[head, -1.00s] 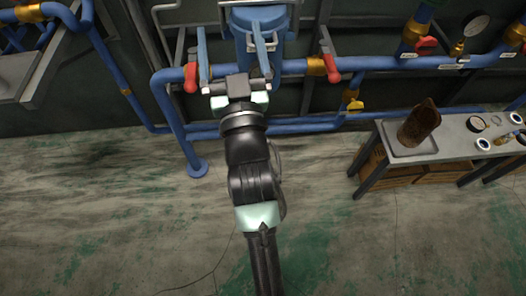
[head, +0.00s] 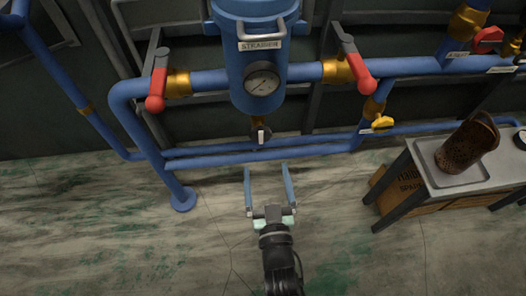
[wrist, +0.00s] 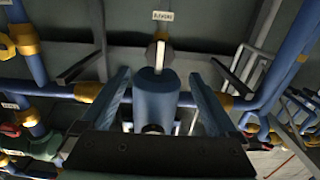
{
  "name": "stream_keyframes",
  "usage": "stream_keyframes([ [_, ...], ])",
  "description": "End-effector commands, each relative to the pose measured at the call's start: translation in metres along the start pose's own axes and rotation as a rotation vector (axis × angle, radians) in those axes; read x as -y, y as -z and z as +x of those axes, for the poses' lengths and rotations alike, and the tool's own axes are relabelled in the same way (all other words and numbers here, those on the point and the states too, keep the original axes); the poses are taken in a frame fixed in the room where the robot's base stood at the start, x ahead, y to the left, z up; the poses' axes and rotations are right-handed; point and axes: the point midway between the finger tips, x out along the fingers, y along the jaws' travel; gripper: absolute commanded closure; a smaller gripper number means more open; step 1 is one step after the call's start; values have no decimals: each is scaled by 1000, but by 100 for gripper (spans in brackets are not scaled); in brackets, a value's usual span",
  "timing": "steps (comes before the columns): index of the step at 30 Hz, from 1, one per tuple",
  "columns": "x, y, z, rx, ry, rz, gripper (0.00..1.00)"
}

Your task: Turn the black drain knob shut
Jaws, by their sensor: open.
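The black drain knob (head: 267,133) sits on a short brass fitting under the blue strainer (head: 240,70) in the head view. A small pale tag partly covers it. My gripper (head: 267,168) is open and empty. Its two blue fingers are spread and point toward the pipework, and in the picture their tips lie just below the knob, apart from it. In the wrist view, the open fingers (wrist: 158,90) show on either side of a blue cylindrical body.
Red-handled valves (head: 157,88) (head: 357,65) flank the strainer, and a yellow-handled valve (head: 383,122) is to the right. A grey table (head: 430,183) holds a rusty basket (head: 467,145) at right. The floor around my arm is clear.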

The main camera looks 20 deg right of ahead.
Motion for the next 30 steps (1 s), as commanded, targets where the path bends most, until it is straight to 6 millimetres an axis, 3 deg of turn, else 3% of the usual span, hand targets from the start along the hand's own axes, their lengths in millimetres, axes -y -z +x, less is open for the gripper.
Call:
stream_keyframes([
  [8,0,-1,20,-2,0,-1,5],
  [26,1,1,93,-1,1,0,5],
  [27,1,0,95,0,1,0,7],
  [30,0,0,93,1,1,-1,25],
])
